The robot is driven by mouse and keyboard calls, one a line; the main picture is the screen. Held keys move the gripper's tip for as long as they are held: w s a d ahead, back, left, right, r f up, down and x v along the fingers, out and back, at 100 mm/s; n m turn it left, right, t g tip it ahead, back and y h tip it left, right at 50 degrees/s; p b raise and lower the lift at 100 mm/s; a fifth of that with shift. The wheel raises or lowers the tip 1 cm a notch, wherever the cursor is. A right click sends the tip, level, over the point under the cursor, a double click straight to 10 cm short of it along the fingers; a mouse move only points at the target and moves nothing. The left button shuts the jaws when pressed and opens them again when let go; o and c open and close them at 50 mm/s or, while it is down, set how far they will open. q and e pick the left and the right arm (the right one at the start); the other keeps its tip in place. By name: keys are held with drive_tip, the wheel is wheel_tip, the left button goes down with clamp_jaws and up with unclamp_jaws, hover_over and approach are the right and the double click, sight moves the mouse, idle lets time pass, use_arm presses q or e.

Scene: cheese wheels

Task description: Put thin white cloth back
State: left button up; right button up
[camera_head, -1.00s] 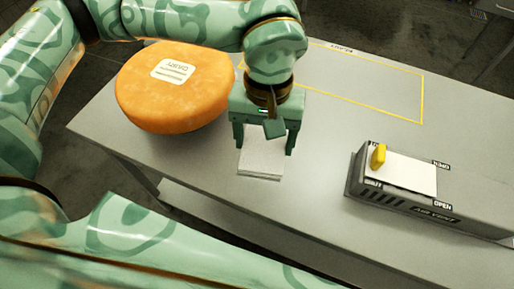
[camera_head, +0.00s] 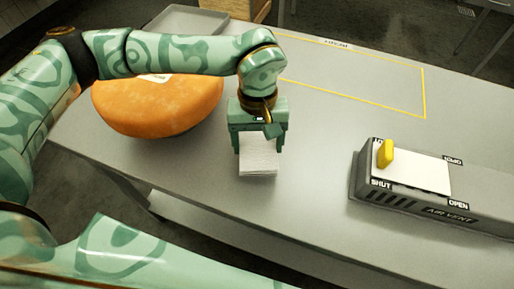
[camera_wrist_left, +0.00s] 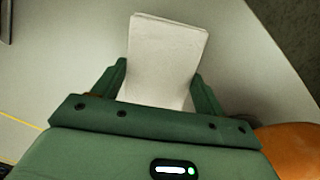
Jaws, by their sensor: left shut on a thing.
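The thin white cloth (camera_head: 258,158) is a folded white rectangle between the fingers of my left gripper (camera_head: 259,150). The gripper points down over the front part of the grey table and is shut on the cloth. The cloth also shows in the left wrist view (camera_wrist_left: 165,60), where its free end reaches out past the two green fingers (camera_wrist_left: 160,85). I cannot tell whether its lower edge touches the table. My right gripper is not in view.
A large orange cheese wheel (camera_head: 160,108) sits left of the gripper, partly behind my arm. A grey air vent box (camera_head: 430,205) with a yellow lever (camera_head: 385,154) stands at right. A yellow-outlined area (camera_head: 370,85) at the back is empty. A grey tray (camera_head: 185,20) is at back left.

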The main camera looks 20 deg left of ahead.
sight(257, 143)
use_arm(q)
drive_tip(key=shift+w+a+f+b, duration=0.15)
drive_tip(key=shift+f+b, duration=0.1)
drive_tip(key=shift+f, duration=0.75)
drive_tip(key=shift+w+a+f+b, duration=0.1)
drive_tip(key=shift+f+b, duration=0.1)
drive_tip(key=shift+f, duration=0.75)
drive_tip(key=shift+f, duration=0.1)
drive_tip(key=o, duration=0.9)
drive_tip(key=shift+r, duration=0.35)
drive_tip(key=r, duration=0.3)
drive_tip(key=w+r+p, duration=0.1)
drive_tip(key=r, duration=0.2)
drive_tip(key=r+p, duration=0.1)
drive_tip(key=r, duration=0.3)
drive_tip(key=shift+w+a+r, duration=0.1)
drive_tip(key=shift+w+a, duration=0.1)
drive_tip(key=shift+w, duration=0.05)
drive_tip(key=shift+r, duration=0.6)
